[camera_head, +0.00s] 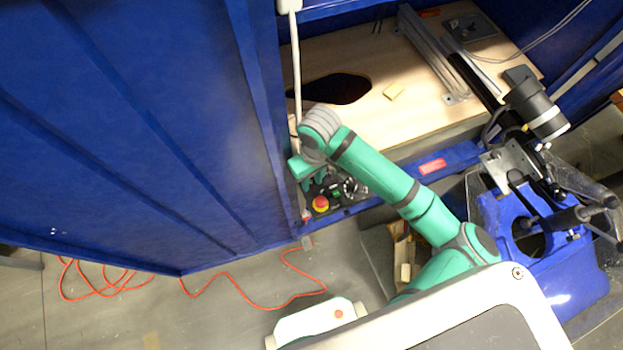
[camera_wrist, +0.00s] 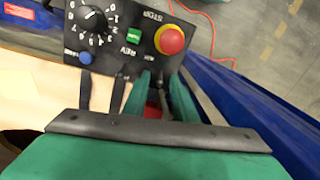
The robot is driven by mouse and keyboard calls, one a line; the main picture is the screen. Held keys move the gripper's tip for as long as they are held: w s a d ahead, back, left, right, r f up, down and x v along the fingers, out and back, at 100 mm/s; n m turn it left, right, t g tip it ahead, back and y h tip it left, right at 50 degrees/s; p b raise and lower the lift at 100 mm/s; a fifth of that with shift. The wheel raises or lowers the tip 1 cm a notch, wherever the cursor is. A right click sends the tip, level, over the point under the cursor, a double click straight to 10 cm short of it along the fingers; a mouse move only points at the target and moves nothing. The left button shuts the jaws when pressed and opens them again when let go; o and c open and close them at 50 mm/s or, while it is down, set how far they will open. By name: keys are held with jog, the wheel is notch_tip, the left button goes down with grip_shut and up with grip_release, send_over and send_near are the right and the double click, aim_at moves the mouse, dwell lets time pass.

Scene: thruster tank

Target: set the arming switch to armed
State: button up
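The dark control panel (camera_head: 338,201) sits at the lower left corner of the blue cabinet and shows large in the wrist view (camera_wrist: 112,35). It carries a numbered dial (camera_wrist: 95,20), a green button (camera_wrist: 133,37), a blue button (camera_wrist: 85,57) and a red-and-yellow stop button (camera_wrist: 169,40). My gripper (camera_wrist: 159,78) is at the panel's near edge, its two teal fingers apart with a gap between them. Small dark parts show near the fingertips; I cannot tell which is the arming switch, its position, or whether the fingers touch it. In the head view my arm partly hides the panel.
The blue cabinet wall (camera_head: 150,110) stands close on the left of my arm. A wooden board (camera_head: 370,65) lies inside, behind the panel. A black camera-like device on a blue stand (camera_head: 545,250) is at the right. An orange cable (camera_head: 240,300) lies on the floor.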

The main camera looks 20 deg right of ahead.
jog(key=shift+f, duration=0.25)
jog(key=shift+w, duration=0.15)
grip_shut()
jog(key=shift+s+a+t, duration=0.15)
jog(key=shift+s+t, duration=0.1)
jog(key=shift+t, duration=0.15)
jog(key=shift+s+d+t, duration=0.2)
jog(key=shift+s+t, duration=0.2)
jog(key=shift+t, duration=0.3)
jog(key=shift+s+t, duration=0.3)
jog(key=shift+t, duration=0.6)
